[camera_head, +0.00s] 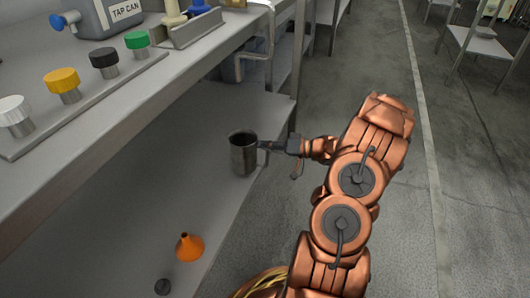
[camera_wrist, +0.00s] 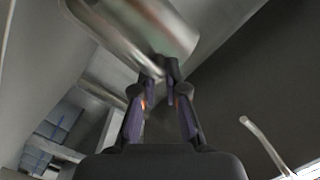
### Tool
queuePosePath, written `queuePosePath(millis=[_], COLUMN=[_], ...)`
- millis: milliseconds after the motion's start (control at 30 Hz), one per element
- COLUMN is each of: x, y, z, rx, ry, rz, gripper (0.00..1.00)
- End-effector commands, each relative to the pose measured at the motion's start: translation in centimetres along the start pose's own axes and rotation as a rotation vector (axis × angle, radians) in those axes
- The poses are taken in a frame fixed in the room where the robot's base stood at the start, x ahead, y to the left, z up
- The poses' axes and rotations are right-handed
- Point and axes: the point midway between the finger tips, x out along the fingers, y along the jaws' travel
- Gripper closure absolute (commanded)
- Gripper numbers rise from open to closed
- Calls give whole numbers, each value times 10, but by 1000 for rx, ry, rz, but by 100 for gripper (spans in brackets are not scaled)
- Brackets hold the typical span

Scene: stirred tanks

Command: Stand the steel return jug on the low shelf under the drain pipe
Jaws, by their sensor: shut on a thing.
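The steel return jug (camera_head: 243,157) is upright over the right edge of the low shelf (camera_head: 110,225). I cannot tell whether its base touches the shelf. My gripper (camera_head: 265,146) reaches in from the right and is shut on the jug's near right side. In the wrist view the jug (camera_wrist: 140,30) fills the top, with my gripper's fingertips (camera_wrist: 160,75) against it. A pale bent pipe (camera_head: 240,68), which looks like the drain pipe, hangs at the bench edge beyond the jug. The jug is not directly below its visible end, as far as I can tell.
An orange funnel (camera_head: 189,247) and a small dark cap (camera_head: 162,287) are on the shelf, nearer. The bench top (camera_head: 150,95) overhangs the shelf, with coloured knobs and a tap can (camera_head: 105,15). The shelf around the jug is bare. Open floor (camera_head: 400,230) is at right.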

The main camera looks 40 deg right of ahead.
Motion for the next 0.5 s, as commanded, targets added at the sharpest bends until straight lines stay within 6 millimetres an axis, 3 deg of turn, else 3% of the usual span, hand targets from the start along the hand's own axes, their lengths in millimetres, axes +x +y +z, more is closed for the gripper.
queuePosePath(millis=[133, 367, 400, 500], x=[2, 1, 1, 1], y=[16, 15, 15, 15], z=[15, 14, 14, 14], rx=[1, 0, 0, 0], ry=[0, -1, -1, -1], rz=[0, 1, 1, 0], gripper=[100, 100, 85, 75])
